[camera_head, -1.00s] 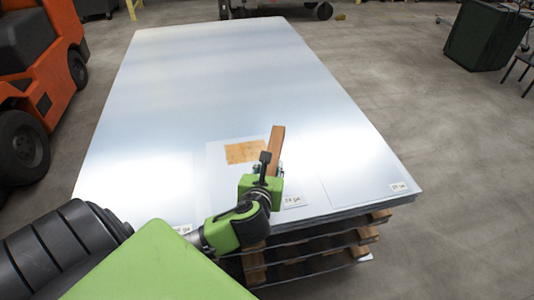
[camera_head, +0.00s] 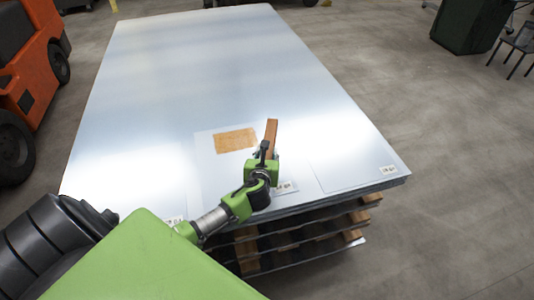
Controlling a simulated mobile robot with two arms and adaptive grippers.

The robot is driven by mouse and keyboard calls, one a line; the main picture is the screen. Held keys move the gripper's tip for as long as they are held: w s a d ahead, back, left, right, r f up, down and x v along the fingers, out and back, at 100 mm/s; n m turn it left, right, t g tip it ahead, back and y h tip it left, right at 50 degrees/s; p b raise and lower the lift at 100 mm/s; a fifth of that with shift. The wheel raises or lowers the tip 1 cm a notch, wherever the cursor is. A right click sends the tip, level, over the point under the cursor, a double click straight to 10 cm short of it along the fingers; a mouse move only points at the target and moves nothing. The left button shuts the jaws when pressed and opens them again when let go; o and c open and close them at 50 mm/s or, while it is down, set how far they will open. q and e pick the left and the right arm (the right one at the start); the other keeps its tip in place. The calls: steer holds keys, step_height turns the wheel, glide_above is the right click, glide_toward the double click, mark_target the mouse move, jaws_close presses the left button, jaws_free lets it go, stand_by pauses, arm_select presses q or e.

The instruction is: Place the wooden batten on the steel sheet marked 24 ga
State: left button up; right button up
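My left gripper (camera_head: 264,157), on the green arm from the lower left, appears shut on the wooden batten (camera_head: 271,132). The batten is a short brown bar, pointing away from me. It overlaps the right part of the middle steel sheet (camera_head: 208,165) in the picture; I cannot tell whether it touches it. That sheet has an orange-brown patch (camera_head: 235,140) and a small label (camera_head: 286,187) at its front right. Another sheet (camera_head: 345,165) to the right has its own label (camera_head: 389,170). A left label (camera_head: 174,221) is partly hidden by my arm. The gauge marks are too blurred to read surely. My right gripper is not in view.
The sheets lie on a large, shiny metal stack (camera_head: 210,70) over wooden supports (camera_head: 355,218). An orange vehicle (camera_head: 30,55) stands at the left and a dark green bin (camera_head: 470,22) at the far right.

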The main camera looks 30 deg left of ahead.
arm_select(q)
steer(key=shift+f, duration=0.1)
steer(key=o, duration=1.2)
steer(key=shift+o, duration=0.2)
steer(key=v, duration=1.2)
steer(key=shift+p, duration=0.3)
